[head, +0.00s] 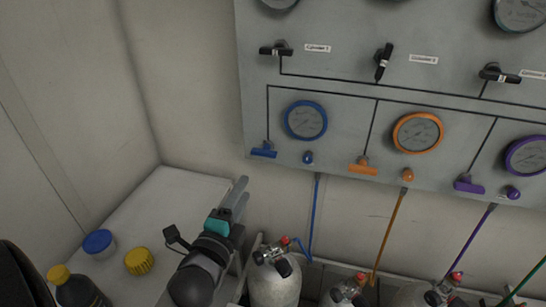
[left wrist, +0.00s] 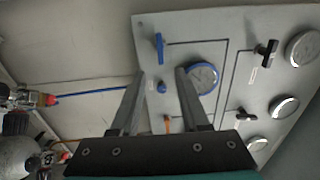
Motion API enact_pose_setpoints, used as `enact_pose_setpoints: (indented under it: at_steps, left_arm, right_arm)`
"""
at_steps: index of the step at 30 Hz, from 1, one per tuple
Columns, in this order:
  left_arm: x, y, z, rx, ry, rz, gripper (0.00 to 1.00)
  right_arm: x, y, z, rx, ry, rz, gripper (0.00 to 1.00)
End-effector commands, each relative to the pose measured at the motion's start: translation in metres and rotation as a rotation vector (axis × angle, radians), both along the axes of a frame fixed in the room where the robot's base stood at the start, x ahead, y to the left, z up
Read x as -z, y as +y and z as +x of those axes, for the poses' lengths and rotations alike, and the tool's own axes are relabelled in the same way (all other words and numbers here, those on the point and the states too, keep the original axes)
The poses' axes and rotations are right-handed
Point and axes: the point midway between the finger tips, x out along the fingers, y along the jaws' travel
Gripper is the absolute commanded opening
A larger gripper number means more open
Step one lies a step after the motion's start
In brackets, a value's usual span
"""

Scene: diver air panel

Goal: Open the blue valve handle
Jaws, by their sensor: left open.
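The blue valve handle (head: 264,150) is a small T-shaped bar at the lower left of the grey panel (head: 340,80), lying roughly level. It also shows in the left wrist view (left wrist: 159,47), above and between my fingers. A blue-rimmed gauge (head: 306,120) and a small blue knob (head: 308,157) are to its right. My left gripper (head: 239,193) is open and empty, below and left of the blue handle and apart from it. Its two fingers also show in the left wrist view (left wrist: 158,80). My right gripper is not in view.
An orange handle (head: 363,166) and a purple handle (head: 468,185) sit further right on the panel. Gas cylinders (head: 274,285) with hoses stand below. A white counter (head: 150,215) at left bears a blue cap (head: 98,242), a yellow cap (head: 139,261) and a dark bottle (head: 76,289).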

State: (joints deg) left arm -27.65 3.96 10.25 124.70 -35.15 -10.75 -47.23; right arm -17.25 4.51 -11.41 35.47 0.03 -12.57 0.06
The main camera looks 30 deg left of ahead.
Motion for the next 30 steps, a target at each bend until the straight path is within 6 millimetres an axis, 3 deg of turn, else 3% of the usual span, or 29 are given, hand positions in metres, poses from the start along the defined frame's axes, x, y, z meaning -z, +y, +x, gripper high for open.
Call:
enact_pose_setpoints:
  at_steps: [5, 24, 30]
  left_arm:
    - [-0.002, 0.003, 0.016, 0.001, -0.005, 0.002, 0.46]
    - [-0.001, 0.027, 0.114, 0.000, -0.001, -0.002, 0.46]
    - [-0.001, 0.032, 0.136, 0.001, -0.002, -0.003, 0.46]
  right_arm:
    - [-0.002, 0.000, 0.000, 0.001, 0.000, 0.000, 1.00]
    - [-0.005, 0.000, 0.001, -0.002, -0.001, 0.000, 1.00]
    - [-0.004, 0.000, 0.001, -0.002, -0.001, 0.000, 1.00]
